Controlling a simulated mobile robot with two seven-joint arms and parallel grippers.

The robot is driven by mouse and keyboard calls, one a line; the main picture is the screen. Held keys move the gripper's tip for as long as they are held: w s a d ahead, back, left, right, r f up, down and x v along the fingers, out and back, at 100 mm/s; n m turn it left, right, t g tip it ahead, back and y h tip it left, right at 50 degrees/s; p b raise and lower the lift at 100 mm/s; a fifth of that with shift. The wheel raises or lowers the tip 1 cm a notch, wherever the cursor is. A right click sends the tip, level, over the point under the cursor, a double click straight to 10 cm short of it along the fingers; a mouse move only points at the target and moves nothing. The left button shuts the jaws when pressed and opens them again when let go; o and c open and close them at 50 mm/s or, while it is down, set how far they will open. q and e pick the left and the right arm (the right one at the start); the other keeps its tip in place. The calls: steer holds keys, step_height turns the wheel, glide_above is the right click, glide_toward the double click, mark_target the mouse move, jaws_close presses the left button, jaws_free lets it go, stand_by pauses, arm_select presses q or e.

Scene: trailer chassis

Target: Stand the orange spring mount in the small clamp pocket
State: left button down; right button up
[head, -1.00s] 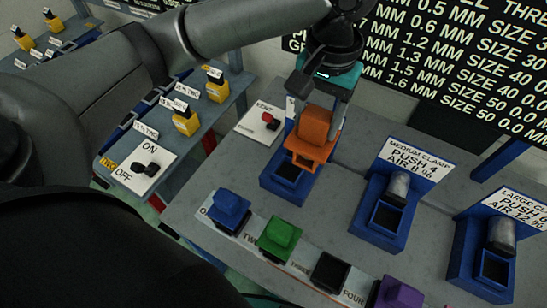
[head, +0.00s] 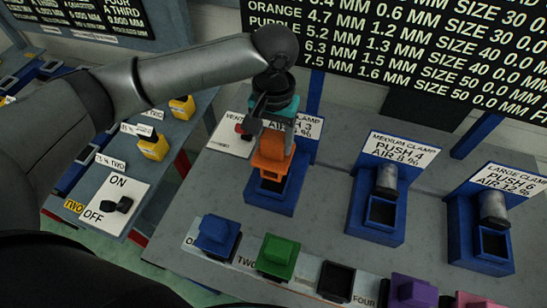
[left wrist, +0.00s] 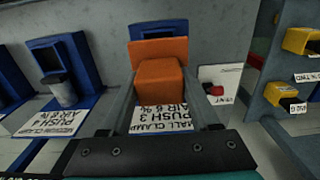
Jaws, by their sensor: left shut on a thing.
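The orange spring mount (head: 272,154) is held between the fingers of my left gripper (head: 276,130), which is shut on it. It appears roughly upright in the head view, in front of the small clamp's pocket. The blue small clamp (head: 277,199) stands on the grey bench, and its dark pocket shows just below the mount. I cannot tell how far the mount is above the pocket or whether it touches it. My right gripper is out of view.
The medium clamp (head: 378,214) and large clamp (head: 480,235) stand to the right. Blue (head: 217,235) and green (head: 279,256) pieces line the bench front. A vent switch panel (head: 232,136) is close to the left of the small clamp. Bare bench lies between the clamps.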

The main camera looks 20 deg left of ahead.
mark_target(274, 159)
arm_select(q)
steer(key=shift+f, duration=3.25)
steer(key=shift+c, duration=0.6)
jaws_free()
steer(key=shift+f, duration=0.1)
step_height(274, 159, up, 12)
steer(key=shift+r, duration=0.15)
